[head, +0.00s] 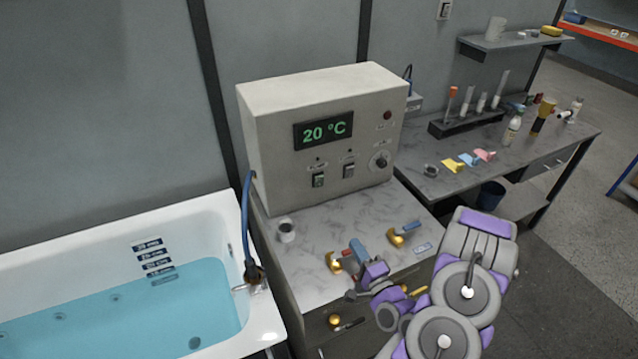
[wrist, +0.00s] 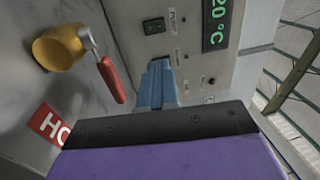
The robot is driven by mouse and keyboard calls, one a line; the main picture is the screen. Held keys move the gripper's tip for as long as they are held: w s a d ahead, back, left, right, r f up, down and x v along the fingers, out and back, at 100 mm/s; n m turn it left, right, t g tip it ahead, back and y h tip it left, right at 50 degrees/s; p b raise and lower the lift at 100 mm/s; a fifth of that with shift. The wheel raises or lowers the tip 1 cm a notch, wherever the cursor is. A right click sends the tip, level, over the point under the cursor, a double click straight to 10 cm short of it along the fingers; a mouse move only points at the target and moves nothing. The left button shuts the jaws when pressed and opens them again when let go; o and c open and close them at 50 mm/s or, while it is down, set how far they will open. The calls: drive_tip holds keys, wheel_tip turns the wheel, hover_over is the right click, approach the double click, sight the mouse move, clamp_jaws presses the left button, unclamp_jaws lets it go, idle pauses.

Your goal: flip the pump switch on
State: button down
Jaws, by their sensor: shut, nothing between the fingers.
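The beige control box (head: 270,150) stands on the grey cabinet, its display reading 20 °C. Two small switches sit low on its front: a left one (head: 318,180) and a right one (head: 348,170). Their labels are too small to read surely in the head view. In the wrist view the left switch (wrist: 153,25) shows above my fingers, with a small label beside it. My gripper (head: 355,246) is shut and empty, its blue fingers (wrist: 157,84) pointing at the panel. It is in front of and below the switches; the fingers hide the right switch in the wrist view.
Brass valves with a red handle (wrist: 111,80) and a blue handle (head: 409,228) stand near my gripper. The water-filled tub (head: 225,235) is at left; a bench (head: 425,185) with bottles is at right.

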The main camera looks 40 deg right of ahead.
drive_tip(key=shift+s+d, duration=0.1)
drive_tip(key=shift+s, duration=0.05)
drive_tip(key=shift+d+f, duration=0.1)
drive_tip(key=shift+d, duration=0.45)
drive_tip(key=shift+w+d+f, duration=0.1)
drive_tip(key=shift+w+d, duration=0.3)
drive_tip(key=shift+w, duration=0.2)
drive_tip(key=b, duration=0.1)
approach(320, 179)
drive_tip(key=b+x, duration=0.2)
drive_tip(key=x, duration=0.3)
drive_tip(key=shift+w, duration=0.35)
drive_tip(key=shift+w+d, duration=0.25)
drive_tip(key=shift+w, duration=0.25)
drive_tip(key=shift+w+a, duration=0.1)
drive_tip(key=shift+a, duration=0.05)
